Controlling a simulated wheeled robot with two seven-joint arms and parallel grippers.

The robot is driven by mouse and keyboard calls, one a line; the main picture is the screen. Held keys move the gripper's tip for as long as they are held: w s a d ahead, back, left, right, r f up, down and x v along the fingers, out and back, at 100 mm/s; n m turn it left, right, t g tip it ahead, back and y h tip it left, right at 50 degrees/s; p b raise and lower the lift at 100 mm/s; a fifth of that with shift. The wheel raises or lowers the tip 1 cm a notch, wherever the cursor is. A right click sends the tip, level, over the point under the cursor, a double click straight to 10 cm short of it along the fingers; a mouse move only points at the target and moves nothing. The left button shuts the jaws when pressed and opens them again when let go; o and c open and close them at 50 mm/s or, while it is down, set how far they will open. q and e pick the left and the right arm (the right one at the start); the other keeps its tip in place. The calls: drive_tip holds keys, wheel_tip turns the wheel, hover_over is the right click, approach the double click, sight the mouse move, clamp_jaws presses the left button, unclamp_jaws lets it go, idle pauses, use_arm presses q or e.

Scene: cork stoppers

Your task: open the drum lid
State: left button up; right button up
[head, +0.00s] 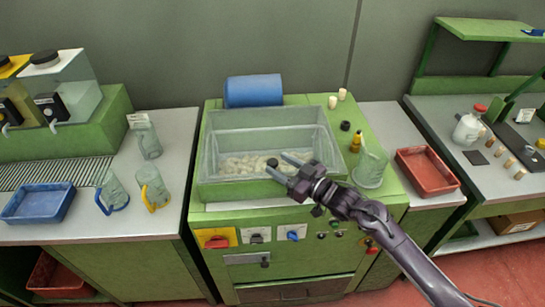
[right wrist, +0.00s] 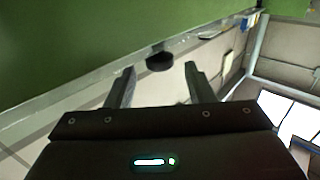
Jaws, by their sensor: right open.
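The drum is a clear tub (head: 222,141) set in the green machine, with pale cork stoppers (head: 245,162) lying inside. A black knob (head: 272,162) shows at its front side; I take it to be the lid's handle. The lid looks clear, and its edges are hard to make out. My right gripper (head: 277,165) is open and empty, its fingertips close to the knob. In the right wrist view the knob (right wrist: 160,61) shows between the two fingertips (right wrist: 160,70). I cannot tell whether they touch it. My left gripper is not in view.
A blue cylinder (head: 254,90) lies behind the tub. A red tray (head: 427,171) is farther right.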

sight(277, 163)
drive_tip(key=x, duration=0.3)
drive_tip(key=shift+w+a+f, duration=0.1)
drive_tip(key=shift+w+a, duration=0.05)
drive_tip(key=shift+a, duration=0.05)
drive_tip(key=c, duration=0.4)
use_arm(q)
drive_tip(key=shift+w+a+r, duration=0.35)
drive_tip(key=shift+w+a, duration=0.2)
use_arm(e)
clamp_jaws()
